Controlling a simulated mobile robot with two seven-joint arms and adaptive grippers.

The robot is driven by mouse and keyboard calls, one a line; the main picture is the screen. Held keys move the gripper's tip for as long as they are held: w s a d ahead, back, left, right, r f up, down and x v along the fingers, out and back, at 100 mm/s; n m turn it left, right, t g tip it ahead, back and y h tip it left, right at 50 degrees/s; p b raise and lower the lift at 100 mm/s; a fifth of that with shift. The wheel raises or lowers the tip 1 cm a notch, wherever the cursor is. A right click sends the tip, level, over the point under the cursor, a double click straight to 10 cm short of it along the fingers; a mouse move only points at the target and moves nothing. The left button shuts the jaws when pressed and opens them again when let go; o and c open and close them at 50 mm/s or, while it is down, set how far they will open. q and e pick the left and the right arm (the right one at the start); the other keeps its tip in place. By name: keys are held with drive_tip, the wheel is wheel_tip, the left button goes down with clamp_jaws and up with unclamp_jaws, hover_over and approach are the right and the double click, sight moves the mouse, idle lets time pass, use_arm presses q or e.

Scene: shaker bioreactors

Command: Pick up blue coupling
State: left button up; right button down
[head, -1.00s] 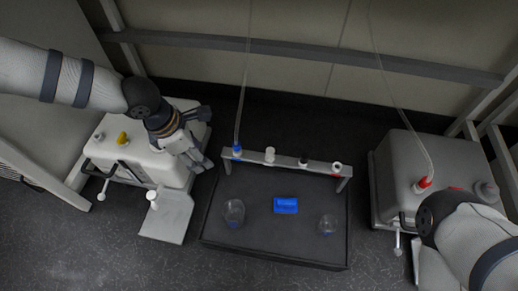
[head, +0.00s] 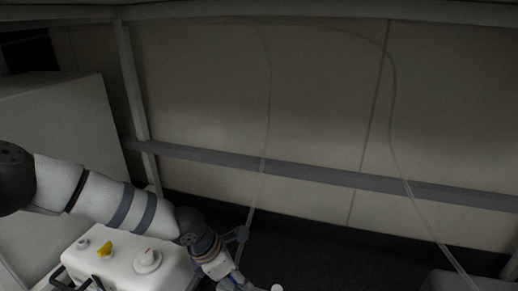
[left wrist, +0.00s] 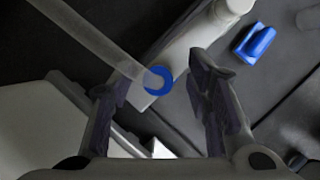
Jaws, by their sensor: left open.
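The blue coupling (left wrist: 159,81) shows in the left wrist view as a blue ring around the end of a pale tube (left wrist: 92,38), against the light bar of the rack. My left gripper (left wrist: 153,92) is open, with one finger to each side of the coupling in the picture. I cannot tell whether the coupling lies fully between the fingers in depth. In the head view my left gripper (head: 230,281) is at the bottom edge, and the coupling cannot be made out there. My right gripper is out of view.
A blue block (left wrist: 256,44) lies on the dark surface past the rack bar (left wrist: 205,28). A grey horizontal rail (head: 310,172) crosses behind, and clear tubes (head: 264,150) hang down.

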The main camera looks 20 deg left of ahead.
use_arm(q)
drive_tip(key=c, duration=1.1)
drive_tip(key=shift+o, duration=0.2)
